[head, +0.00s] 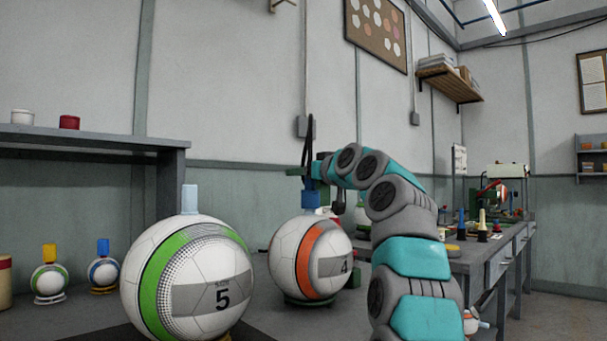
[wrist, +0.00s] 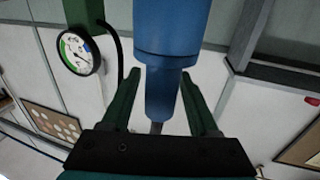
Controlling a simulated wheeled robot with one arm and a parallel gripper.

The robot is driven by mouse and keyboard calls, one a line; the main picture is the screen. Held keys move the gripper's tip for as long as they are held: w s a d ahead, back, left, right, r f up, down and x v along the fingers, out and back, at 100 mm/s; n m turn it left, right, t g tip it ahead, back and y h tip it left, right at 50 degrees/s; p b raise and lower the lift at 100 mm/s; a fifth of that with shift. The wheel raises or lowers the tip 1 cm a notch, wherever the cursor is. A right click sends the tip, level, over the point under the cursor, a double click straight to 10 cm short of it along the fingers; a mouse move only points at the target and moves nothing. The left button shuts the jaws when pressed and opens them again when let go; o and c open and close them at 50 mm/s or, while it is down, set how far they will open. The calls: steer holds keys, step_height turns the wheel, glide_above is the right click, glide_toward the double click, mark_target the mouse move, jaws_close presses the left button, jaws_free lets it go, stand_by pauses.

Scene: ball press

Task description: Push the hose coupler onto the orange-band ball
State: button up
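The orange-band ball (head: 283,262), marked 4, sits on a dark ring stand on the bench. The blue hose coupler (head: 310,199) is upright above the ball's top; whether it touches the ball I cannot tell. My gripper (head: 311,180) is over the ball, with the coupler beneath it. A black hose (head: 309,140) rises behind my gripper. The ball's valve is hidden.
A large green-band ball (head: 190,275), marked 5, with a pale blue top piece, stands close at left. Two small balls (head: 48,280) (head: 103,272) stand further left. A gauge (wrist: 80,52) shows beside my gripper. A shelf (head: 90,137) is at left.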

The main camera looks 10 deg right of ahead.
steer(key=shift+o, duration=0.3)
steer(key=shift+s, duration=0.1)
steer(key=shift+b+v, duration=0.65)
steer(key=shift+v, duration=0.2)
steer(key=b+v, duration=0.2)
steer(key=v, duration=0.4)
